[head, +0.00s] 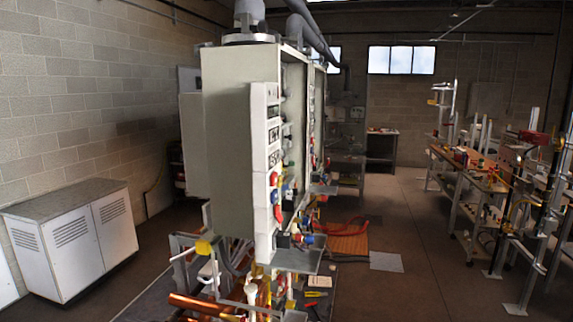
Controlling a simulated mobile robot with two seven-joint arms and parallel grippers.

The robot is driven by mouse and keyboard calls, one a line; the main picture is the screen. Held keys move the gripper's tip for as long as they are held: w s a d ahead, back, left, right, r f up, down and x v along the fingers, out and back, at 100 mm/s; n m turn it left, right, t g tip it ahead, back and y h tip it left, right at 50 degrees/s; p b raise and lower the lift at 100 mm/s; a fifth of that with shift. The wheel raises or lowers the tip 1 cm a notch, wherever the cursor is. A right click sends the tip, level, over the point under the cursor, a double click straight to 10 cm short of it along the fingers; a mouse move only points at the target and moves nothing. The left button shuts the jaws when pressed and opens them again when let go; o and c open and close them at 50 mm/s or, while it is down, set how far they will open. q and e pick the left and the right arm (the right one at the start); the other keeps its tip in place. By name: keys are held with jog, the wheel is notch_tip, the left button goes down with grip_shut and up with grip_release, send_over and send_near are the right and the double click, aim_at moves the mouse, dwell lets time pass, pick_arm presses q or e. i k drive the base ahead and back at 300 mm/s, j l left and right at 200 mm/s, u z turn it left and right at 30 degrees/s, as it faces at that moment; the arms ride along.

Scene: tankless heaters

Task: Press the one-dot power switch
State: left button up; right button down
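A tall grey heater cabinet (226,150) stands in the middle of the head view. A narrow light control panel (259,140) runs down its front right edge, seen at a steep angle. The panel carries dark displays or labels, red round parts (274,179) and blue parts. I cannot make out a one-dot power switch; any dot marks are too small to read. Neither of my grippers shows in the head view.
Pipes, valves and copper tubes (205,305) crowd the cabinet's foot. A small grey shelf (298,261) juts out there. A white louvred unit (72,240) stands at the left wall. Workbenches (470,168) line the right. The floor (415,240) between is mostly clear.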

aim_at(278, 217)
jog(key=i+l, duration=0.1)
jog(key=i, duration=0.45)
jog(key=i+l, duration=0.1)
jog(key=i, duration=0.4)
jog(key=i+l, duration=0.25)
jog(key=i, duration=0.15)
jog(key=i+l, duration=0.3)
jog(key=i+l+u, duration=0.1)
jog(key=l, duration=0.25)
jog(key=i+l, duration=0.15)
jog(key=l, duration=0.2)
jog(key=i+l+u, duration=0.15)
jog(key=l, duration=0.15)
jog(key=l+u, duration=0.1)
jog(key=l, duration=0.25)
jog(key=i+l+u, duration=0.1)
jog(key=i, duration=0.2)
jog(key=i+l, duration=0.25)
jog(key=u, duration=2.45)
jog(key=l+u, duration=0.1)
jog(key=l, duration=0.1)
